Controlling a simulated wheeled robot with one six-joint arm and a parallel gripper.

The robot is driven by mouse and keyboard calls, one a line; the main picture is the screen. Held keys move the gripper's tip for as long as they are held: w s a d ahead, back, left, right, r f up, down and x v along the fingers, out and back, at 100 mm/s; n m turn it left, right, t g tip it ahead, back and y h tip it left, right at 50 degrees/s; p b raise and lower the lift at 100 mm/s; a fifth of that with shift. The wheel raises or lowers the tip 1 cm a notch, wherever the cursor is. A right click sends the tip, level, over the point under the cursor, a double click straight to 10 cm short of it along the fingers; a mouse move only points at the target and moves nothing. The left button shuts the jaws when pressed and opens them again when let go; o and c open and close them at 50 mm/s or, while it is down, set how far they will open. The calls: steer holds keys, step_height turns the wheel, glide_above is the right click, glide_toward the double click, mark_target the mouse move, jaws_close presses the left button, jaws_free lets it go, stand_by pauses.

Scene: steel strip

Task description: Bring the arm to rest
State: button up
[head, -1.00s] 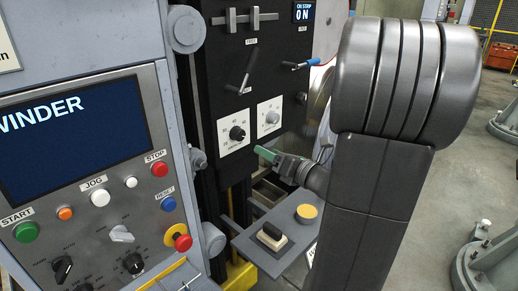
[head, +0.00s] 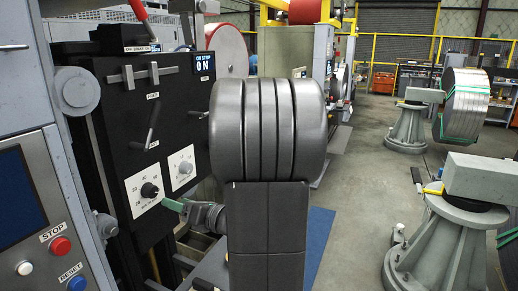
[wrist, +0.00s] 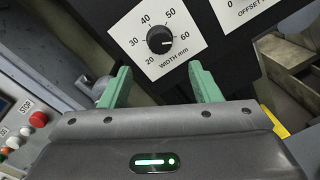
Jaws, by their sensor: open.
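My gripper shows in the wrist view (wrist: 162,88) with its two green fingers apart and nothing between them. Past the fingertips is a white dial plate with a black width knob (wrist: 159,40), its scale marked from 20 to 60 mm. The fingers appear apart from the knob. In the head view my gripper (head: 172,205) is partly hidden by my arm, with a green finger showing just below and right of the width knob (head: 149,190). My large grey arm link fills the middle of the head view.
A second dial plate (head: 182,168) sits right of the width dial on the black panel (head: 85,130). A control console with a red stop button (head: 61,246) is at left. Grey pedestals (head: 440,245) stand at right, with a strip coil (head: 463,105) behind. Open floor lies between.

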mark_target(155, 193)
steer(key=p+x, duration=0.1)
steer(key=x, duration=0.9)
steer(key=shift+d, duration=0.15)
steer(key=b+v, duration=0.2)
steer(key=v, duration=1.2)
steer(key=x, duration=0.7)
steer(key=p+x, duration=0.1)
steer(key=x, duration=0.6)
steer(key=shift+w+a+f, duration=0.1)
steer(key=shift+a+f, duration=0.1)
steer(key=shift+f, duration=0.05)
steer(key=n+b, duration=0.2)
steer(key=shift+d+n+b, duration=0.15)
steer(key=shift+n+b, duration=0.15)
steer(key=shift+n, duration=0.1)
steer(key=n+b, duration=0.5)
steer(key=n, duration=0.1)
steer(key=shift+b, duration=0.4)
steer(key=n+b, duration=0.3)
steer(key=n, duration=0.3)
steer(key=shift+w+y+b, duration=0.1)
steer(key=shift+y+b, duration=0.3)
steer(key=n+b, duration=0.1)
steer(key=n, duration=0.3)
steer(key=shift+r+g+b, duration=0.2)
steer(key=shift+g+b, duration=0.1)
steer(key=shift+b, duration=0.05)
